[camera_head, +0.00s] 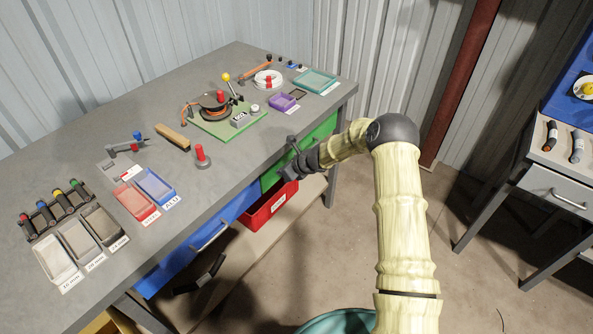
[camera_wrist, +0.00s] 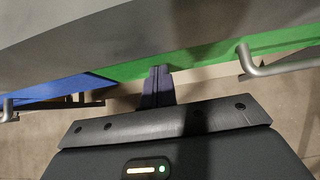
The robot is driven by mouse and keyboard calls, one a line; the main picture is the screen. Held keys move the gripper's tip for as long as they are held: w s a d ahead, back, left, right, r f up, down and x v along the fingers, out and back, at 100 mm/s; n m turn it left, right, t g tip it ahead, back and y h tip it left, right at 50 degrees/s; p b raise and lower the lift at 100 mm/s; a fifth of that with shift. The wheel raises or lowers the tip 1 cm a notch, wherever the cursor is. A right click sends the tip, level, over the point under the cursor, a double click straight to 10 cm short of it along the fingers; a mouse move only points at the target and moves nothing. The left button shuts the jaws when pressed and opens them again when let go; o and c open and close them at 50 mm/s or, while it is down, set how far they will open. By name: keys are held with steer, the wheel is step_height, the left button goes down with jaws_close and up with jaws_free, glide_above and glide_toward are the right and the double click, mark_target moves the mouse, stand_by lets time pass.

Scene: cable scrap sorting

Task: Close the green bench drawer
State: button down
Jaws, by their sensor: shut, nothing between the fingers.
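The green drawer (camera_head: 318,147) is under the right part of the grey bench top. My arm hides part of its front. In the wrist view its green front (camera_wrist: 205,55) runs as a strip along the bench edge, with a grey bar handle (camera_wrist: 247,62) to the right of my fingers. My gripper (camera_head: 287,174) is shut and empty, at the left part of the green front. In the wrist view the fingertips (camera_wrist: 158,70) meet the green strip; whether they touch it I cannot tell. I cannot tell how far the drawer stands out, if at all.
A blue drawer (camera_head: 165,270) with a bar handle (camera_head: 210,236) is left of the green one. A red bin (camera_head: 262,213) sits below, under my gripper. Trays, a cable reel and tools cover the bench top (camera_head: 90,165). Open floor lies right of the bench.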

steer(key=f+b+v, duration=0.1)
steer(key=v, duration=0.5)
steer(key=s+d+f+b+v, duration=0.1)
steer(key=v, duration=0.6)
steer(key=shift+d, duration=0.25)
steer(key=s+d+r+n+g+h+p, duration=0.1)
steer(key=s+d+r+n+h+p, duration=0.2)
steer(key=s+r+n, duration=0.8)
steer(key=s+d+r+n+g+h+p, duration=0.2)
steer(key=s+d+r+n+p, duration=0.4)
steer(key=s+r+n, duration=0.5)
steer(key=s+n+h+p, duration=0.1)
steer(key=s+n, duration=0.3)
steer(key=s, duration=0.4)
steer(key=shift+r+h+p, duration=0.25)
steer(key=shift+h+p, duration=0.15)
steer(key=shift+p, duration=0.2)
